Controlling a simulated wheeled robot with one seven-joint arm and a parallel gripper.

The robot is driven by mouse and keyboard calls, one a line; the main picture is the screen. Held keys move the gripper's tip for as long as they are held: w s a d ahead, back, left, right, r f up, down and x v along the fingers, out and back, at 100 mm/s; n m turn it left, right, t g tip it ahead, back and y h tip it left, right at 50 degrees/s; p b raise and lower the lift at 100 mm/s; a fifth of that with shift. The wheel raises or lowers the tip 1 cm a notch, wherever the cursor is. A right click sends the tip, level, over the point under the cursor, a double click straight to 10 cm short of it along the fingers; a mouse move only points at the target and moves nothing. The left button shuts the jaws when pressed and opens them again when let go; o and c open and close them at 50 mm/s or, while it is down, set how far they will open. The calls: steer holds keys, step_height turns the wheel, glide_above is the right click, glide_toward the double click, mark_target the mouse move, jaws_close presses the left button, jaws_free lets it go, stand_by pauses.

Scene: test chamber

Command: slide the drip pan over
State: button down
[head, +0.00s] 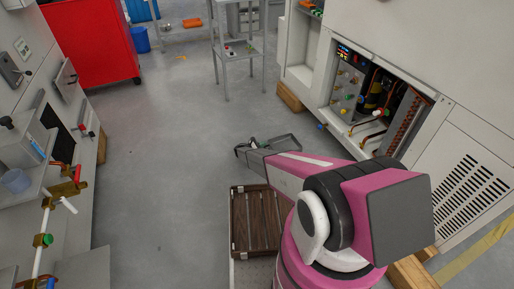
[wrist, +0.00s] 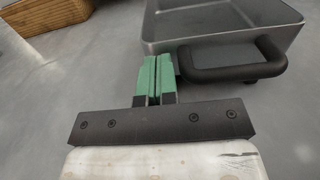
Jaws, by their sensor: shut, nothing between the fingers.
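The drip pan (wrist: 222,20) is a shallow grey metal tray with a thick black handle (wrist: 235,66) on its near side, at the upper right of the wrist view. In the head view the pan (head: 284,143) lies on the floor just beyond my arm, partly hidden by it. My gripper (wrist: 154,62) has green fingers, pressed together and empty. The fingertips are at the pan's near wall, just left of the handle's left end. They are not around the handle; I cannot tell whether they touch the pan.
An open cabinet (head: 462,133) with pipes and wiring stands on the right, on wooden blocks (head: 289,97). A grey rack (head: 240,48) and a red cabinet (head: 92,38) stand farther back. A bench with valves (head: 48,240) lines the left. The floor left of the pan is clear.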

steer(key=shift+w+d, duration=0.25)
steer(key=shift+d, duration=0.4)
steer(key=shift+d, duration=0.1)
